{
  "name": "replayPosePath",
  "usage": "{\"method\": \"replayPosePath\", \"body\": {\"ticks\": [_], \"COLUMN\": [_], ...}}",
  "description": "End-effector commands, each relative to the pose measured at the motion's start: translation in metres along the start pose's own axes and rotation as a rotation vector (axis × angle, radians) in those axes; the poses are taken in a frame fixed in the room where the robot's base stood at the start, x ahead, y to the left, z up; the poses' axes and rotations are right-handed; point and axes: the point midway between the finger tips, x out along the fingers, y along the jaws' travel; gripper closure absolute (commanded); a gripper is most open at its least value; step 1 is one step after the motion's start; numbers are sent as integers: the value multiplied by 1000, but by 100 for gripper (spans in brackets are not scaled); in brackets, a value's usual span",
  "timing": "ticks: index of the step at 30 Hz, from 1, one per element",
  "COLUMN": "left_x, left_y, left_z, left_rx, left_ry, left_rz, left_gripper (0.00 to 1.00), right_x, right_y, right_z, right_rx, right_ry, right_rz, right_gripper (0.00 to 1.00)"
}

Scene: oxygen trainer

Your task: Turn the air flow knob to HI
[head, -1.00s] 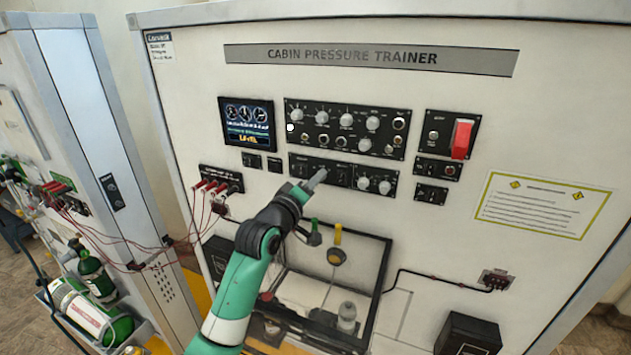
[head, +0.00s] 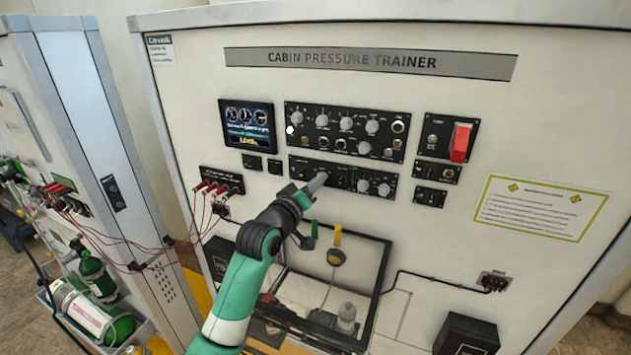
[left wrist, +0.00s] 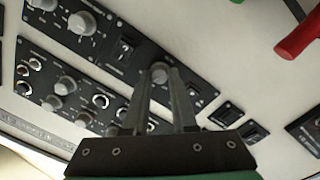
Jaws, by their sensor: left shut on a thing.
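The black lower control panel (head: 374,172) is on the front of the cabin pressure trainer. My left gripper (head: 319,181) reaches up to its left part. In the left wrist view my left gripper's fingers (left wrist: 161,76) are shut on a round grey knob (left wrist: 160,70), one finger on each side. A switch sits on each side of that knob. In the head view the gripper hides this knob. The panel's lettering is too small to read, so I cannot tell the knob's setting. My right gripper is not in view.
An upper panel (head: 347,130) with several knobs is just above. A red guarded switch (head: 461,142) and a display (head: 247,126) flank it. An open-framed compartment (head: 388,262) lies below.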

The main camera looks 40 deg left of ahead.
Motion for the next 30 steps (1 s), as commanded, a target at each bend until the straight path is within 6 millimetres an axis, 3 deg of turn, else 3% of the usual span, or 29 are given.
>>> {"method": "replayPosePath", "body": {"ticks": [15, 30], "left_x": [0, 0], "left_y": [2, 2], "left_z": [-1, 0], "left_rx": [437, 614], "left_ry": [-14, -19], "left_rz": [-21, -29], "left_gripper": [100, 100], "right_x": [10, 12], "right_y": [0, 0], "right_z": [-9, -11], "right_rx": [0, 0], "right_ry": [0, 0], "right_rz": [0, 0], "right_gripper": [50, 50]}}
